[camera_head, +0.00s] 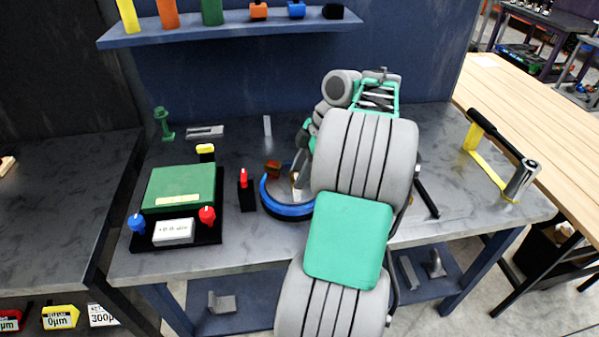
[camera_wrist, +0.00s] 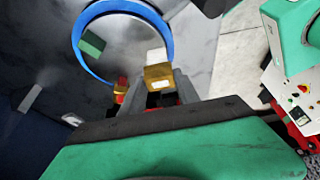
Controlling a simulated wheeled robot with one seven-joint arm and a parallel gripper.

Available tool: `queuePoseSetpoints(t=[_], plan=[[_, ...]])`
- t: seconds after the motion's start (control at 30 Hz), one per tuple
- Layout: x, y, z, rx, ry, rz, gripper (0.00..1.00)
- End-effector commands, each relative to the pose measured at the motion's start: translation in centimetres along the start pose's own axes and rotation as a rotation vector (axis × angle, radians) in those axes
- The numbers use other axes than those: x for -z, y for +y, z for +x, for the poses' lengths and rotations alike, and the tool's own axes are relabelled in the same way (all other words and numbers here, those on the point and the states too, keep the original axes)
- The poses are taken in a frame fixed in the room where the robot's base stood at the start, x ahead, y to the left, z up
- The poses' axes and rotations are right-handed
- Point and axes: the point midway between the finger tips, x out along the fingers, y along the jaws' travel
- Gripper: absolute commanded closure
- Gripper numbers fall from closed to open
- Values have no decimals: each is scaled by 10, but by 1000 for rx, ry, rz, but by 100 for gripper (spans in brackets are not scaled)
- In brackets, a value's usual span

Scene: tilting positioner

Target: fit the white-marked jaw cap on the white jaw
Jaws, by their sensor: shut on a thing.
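My gripper (camera_wrist: 161,88) is shut on a brass-coloured jaw cap (camera_wrist: 157,73) with a white mark on its near face. The white jaw (camera_wrist: 156,55) shows just beyond the cap in the wrist view, inside the blue ring of the positioner (camera_wrist: 77,39). I cannot tell whether the cap touches the jaw. A green jaw (camera_wrist: 92,43) stands across the ring, and a red jaw with a brass-coloured top (camera_wrist: 121,86) is left of my fingers. In the head view the positioner's blue ring (camera_head: 286,210) is partly hidden by my arm.
A green box (camera_head: 178,188) with knobs and a display stands on the bench left of the positioner. A black block with a red top (camera_head: 246,190) is close beside the ring. A yellow-and-black tool (camera_head: 492,165) lies at right. A shelf (camera_head: 235,30) holds coloured blocks.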

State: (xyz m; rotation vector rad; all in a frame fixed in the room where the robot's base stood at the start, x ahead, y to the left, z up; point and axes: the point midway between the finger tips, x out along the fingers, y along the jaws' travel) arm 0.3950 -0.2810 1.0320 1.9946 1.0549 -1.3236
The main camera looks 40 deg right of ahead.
Motion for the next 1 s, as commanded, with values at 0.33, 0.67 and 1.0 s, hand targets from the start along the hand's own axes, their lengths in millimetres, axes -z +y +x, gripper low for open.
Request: queuePoseSetpoints(t=[0.33,0.67,1.0], plan=[[-5,0,13,0,0,0,100],[-10,0,25,-1,0,0,100],[-11,0,27,0,0,0,45]])
